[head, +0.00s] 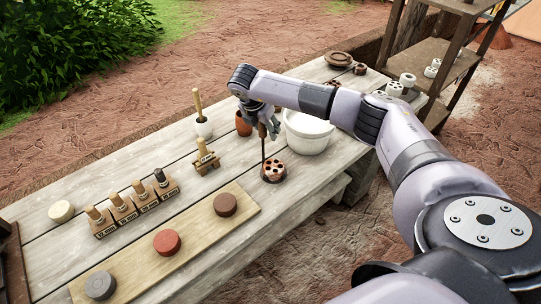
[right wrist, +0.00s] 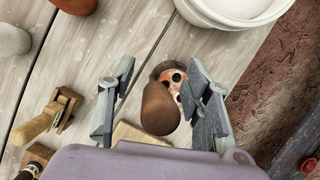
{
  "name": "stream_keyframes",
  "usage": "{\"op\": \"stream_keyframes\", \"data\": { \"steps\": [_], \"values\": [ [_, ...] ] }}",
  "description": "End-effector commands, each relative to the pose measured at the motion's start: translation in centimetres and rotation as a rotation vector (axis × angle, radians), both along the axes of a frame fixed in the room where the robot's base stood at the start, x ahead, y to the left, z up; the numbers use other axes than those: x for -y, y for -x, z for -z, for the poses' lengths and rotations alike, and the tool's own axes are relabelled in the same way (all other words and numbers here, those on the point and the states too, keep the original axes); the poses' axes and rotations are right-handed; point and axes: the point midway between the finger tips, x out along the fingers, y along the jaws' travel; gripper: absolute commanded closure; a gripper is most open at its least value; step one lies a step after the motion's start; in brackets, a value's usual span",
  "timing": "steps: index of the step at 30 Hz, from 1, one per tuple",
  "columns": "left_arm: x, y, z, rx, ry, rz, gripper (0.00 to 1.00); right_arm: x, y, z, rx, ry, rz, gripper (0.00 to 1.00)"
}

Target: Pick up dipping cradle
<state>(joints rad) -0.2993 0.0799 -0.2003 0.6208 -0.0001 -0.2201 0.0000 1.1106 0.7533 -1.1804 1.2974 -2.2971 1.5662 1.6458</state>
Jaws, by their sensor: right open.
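The dipping cradle (head: 273,172) stands on the table, a dark round base holding an orange piece with dark holes, with a thin upright rod and a brown handle at its top. My right gripper (head: 262,124) is above it at the handle. In the right wrist view, the brown handle (right wrist: 160,108) of the cradle lies between the open fingers of the right gripper (right wrist: 161,68), with gaps on both sides. The handle partly hides the base and the orange piece. My left gripper is not in view.
A white bucket (head: 307,132) stands close to the right of the gripper, and a terracotta pot (head: 243,123) close to its left. A wooden stand (head: 206,161) is left of the cradle. A board (head: 197,228) with glaze-coloured discs lies in front.

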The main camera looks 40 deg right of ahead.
Motion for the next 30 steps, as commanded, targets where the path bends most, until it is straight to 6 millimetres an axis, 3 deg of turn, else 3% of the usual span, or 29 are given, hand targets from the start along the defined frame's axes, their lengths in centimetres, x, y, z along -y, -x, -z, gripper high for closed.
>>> {"op": "stream_keyframes", "data": {
  "steps": [6,26,30],
  "values": [
    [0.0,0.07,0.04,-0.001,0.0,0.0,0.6,0.0,-0.03,0.09,0.001,0.0,0.0,0.54],
    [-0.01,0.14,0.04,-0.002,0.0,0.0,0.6,-0.02,-0.05,0.02,0.001,0.0,0.0,0.98],
    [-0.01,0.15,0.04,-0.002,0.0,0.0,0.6,-0.02,-0.06,0.02,0.002,-0.001,-0.001,1.0]
  ]
}}
